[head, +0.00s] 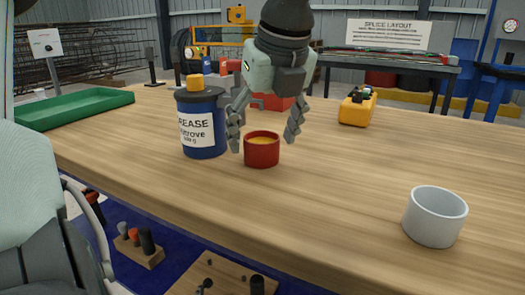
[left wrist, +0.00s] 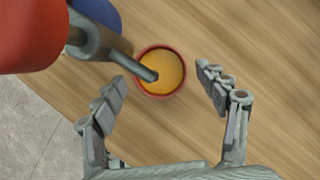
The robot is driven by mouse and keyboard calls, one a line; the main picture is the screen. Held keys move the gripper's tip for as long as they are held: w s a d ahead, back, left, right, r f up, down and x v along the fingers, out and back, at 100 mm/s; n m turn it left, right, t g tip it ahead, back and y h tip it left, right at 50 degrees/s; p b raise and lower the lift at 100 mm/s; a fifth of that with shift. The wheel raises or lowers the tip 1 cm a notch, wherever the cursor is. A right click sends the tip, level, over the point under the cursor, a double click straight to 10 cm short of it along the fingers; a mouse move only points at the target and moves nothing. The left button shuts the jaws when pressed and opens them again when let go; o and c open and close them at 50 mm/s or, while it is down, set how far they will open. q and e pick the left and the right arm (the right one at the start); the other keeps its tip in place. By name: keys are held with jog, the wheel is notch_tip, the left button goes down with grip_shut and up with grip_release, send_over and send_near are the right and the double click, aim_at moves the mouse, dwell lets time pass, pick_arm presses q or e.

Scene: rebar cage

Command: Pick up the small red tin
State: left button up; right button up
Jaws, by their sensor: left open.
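The small red tin (head: 261,153) stands upright on the wooden table, with orange-yellow contents. My left gripper (head: 264,136) points down over it, open, with one finger on each side of the tin's rim. In the left wrist view the tin (left wrist: 138,86) lies between the spread fingers of the gripper (left wrist: 162,80), nearer the left one, with a gap to the right one. A grey rod crosses part of its top there. I cannot tell whether a finger touches the tin. My right gripper is not in view.
A blue grease can (head: 203,140) with an orange knob stands close left of the tin. A white cup (head: 435,217) is at the front right, a yellow device (head: 357,107) farther back, a green tray (head: 75,110) at the left. The table's right side is mostly clear.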

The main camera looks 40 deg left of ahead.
pick_arm(q)
jog(key=shift+x, duration=1.05)
jog(key=c, duration=1.4)
jog(key=shift+o, duration=0.2)
jog(key=shift+r, duration=0.15)
